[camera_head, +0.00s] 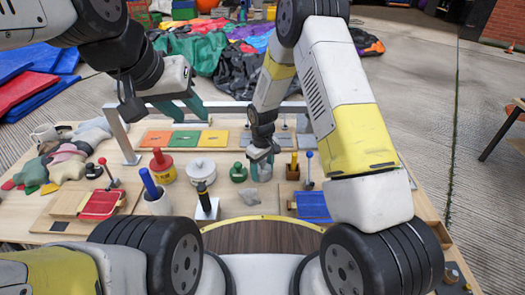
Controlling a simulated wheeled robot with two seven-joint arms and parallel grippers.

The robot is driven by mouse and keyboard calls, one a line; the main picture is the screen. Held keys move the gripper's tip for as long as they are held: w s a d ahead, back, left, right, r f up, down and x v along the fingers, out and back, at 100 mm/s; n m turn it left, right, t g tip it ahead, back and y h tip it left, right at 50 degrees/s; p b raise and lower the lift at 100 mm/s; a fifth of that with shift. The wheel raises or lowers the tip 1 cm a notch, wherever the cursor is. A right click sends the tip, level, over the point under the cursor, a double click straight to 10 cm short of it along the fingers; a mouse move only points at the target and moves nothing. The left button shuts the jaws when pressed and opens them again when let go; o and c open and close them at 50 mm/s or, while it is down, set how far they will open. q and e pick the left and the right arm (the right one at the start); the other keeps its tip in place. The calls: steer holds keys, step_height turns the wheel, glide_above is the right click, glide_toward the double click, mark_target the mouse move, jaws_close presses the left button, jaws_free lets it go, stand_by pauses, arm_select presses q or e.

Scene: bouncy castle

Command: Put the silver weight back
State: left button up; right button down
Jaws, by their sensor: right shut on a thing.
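My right gripper (262,160) points down over the middle of the wooden table and is shut on a small grey thing, which looks like the silver weight (265,173). The fingers partly hide the weight, and I cannot tell whether it touches the table. My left gripper (185,107) hangs over the back left of the table, near the orange tile. Its teal fingers look apart, with nothing seen between them.
Orange, green and yellow tiles (186,139) lie behind a red-lidded pot (162,167), a white lidded pot (201,168) and a green knob (238,173). A grey piece (249,196) lies in front of my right gripper. Blue tray (313,207) and upright pins stand right.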

steer(key=shift+c, duration=1.9)
jaws_free()
steer(key=shift+f, duration=0.1)
step_height(320, 180, up, 12)
steer(key=s+d+r+m+t, duration=0.1)
steer(key=s+d+r, duration=0.2)
steer(key=r, duration=0.4)
steer(key=s+d+r+m+t+y, duration=0.1)
steer(key=s+d+r+m, duration=0.15)
steer(key=r, duration=0.35)
steer(key=s+d+r+m+t, duration=0.1)
steer(key=s+d+r, duration=0.15)
steer(key=r, duration=0.45)
steer(key=s+d+r+m+t, duration=0.1)
steer(key=s+d+r+m, duration=0.1)
steer(key=s, duration=0.5)
steer(key=s+d+r+m+t+y, duration=0.1)
steer(key=s+d+r, duration=0.3)
steer(key=s, duration=0.4)
steer(key=shift+r+m+t, duration=0.45)
steer(key=shift+r+t, duration=0.15)
steer(key=shift+r, duration=0.2)
